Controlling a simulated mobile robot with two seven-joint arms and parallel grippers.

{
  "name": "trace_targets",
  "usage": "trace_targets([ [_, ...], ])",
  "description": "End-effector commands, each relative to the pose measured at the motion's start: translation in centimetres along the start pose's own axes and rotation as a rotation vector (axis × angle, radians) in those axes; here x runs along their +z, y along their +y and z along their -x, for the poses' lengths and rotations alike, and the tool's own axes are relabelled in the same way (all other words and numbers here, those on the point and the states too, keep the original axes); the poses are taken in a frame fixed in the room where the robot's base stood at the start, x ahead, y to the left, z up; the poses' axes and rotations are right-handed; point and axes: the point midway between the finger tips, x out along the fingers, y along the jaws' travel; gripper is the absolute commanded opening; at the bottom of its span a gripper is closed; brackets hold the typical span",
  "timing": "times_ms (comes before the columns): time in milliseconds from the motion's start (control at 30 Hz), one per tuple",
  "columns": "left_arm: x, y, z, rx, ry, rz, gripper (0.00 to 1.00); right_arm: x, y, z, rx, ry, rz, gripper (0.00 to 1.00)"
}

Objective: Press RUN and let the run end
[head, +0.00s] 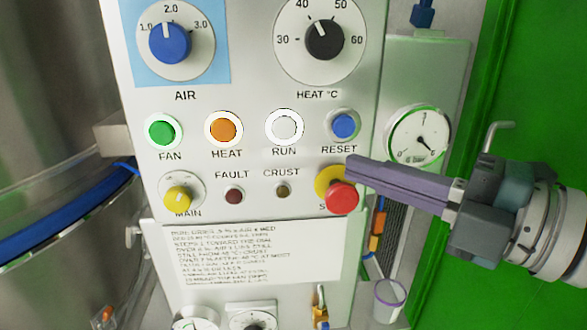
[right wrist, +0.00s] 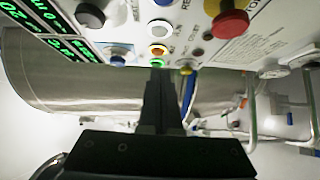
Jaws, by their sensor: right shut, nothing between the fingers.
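The white RUN button (head: 284,128) sits in a bright ring on the panel, between the orange HEAT button (head: 224,129) and the blue RESET button (head: 344,125). A white button also shows in the right wrist view (right wrist: 160,28). My right gripper (head: 350,168) is shut and empty. Its fingertips appear just below RESET and beside the red stop button (head: 341,197), to the right of RUN; contact with the panel cannot be told. The fingers also show in the right wrist view (right wrist: 158,78). My left gripper is in neither view.
The green FAN button (head: 162,131), AIR knob (head: 170,42), HEAT knob (head: 324,40) and yellow MAIN knob (head: 177,198) share the panel. The FAULT lamp (head: 234,195) and CRUST lamp (head: 283,191) look dark. A gauge (head: 419,137) stands right; a steel vessel (head: 55,100) stands left.

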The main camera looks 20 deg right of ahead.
Motion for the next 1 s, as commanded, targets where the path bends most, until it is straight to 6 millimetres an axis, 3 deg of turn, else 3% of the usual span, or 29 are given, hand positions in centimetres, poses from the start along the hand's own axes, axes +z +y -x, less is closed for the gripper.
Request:
trace_targets([
  [233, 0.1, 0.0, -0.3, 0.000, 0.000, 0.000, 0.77, -0.1, 0.0, 1.5, 0.000, 0.002, 0.000, 0.00],
  [867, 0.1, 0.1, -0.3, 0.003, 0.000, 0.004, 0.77, -0.1, 0.0, 1.5, 0.000, -0.001, -0.002, 0.00],
  [1000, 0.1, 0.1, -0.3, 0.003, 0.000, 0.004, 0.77, 0.7, -0.3, 1.4, -0.015, -0.083, -0.084, 0.00],
])
